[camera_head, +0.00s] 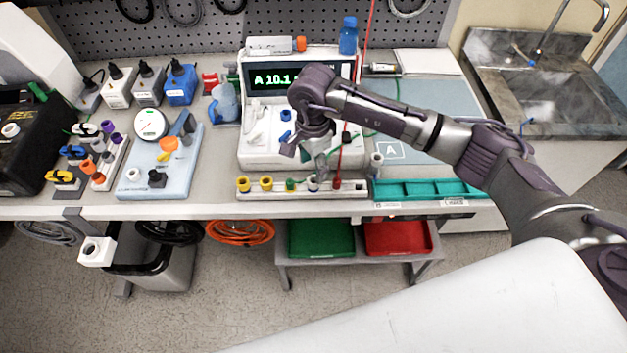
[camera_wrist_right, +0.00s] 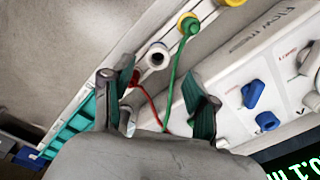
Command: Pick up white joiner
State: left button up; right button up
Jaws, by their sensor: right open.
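The white joiner (camera_head: 312,183) stands in the pale rack (camera_head: 352,190) along the bench's front edge, between a green piece and a red piece. In the right wrist view the white joiner (camera_wrist_right: 157,55) shows its round, dark opening, ahead of the space between my fingers and apart from them. My right gripper (camera_head: 316,158) is open above the rack, in front of the white pump. In the right wrist view the right gripper (camera_wrist_right: 160,104) has its two teal-padded fingers spread. A red line and a green line pass between them. My left gripper is not in view.
Yellow pieces (camera_head: 266,183) stand left of the joiner in the rack. A teal divided tray (camera_head: 425,190) lies to the right. The pump (camera_head: 262,150) stands behind the rack. A thin red line (camera_head: 369,30) rises past my gripper. The grey mat (camera_head: 440,100) is largely clear.

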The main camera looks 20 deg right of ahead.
aim_at(312, 181)
jog(key=shift+s+a+f+p, duration=0.1)
jog(key=shift+s+f+p, duration=0.05)
jog(key=shift+f+p, duration=0.35)
jog(key=f+p, duration=0.2)
jog(key=f, duration=0.1)
jog(key=shift+s+a+f, duration=0.1)
jog(key=shift+a+f, duration=0.1)
jog(key=shift+f, duration=0.6)
jog(key=c, duration=0.9)
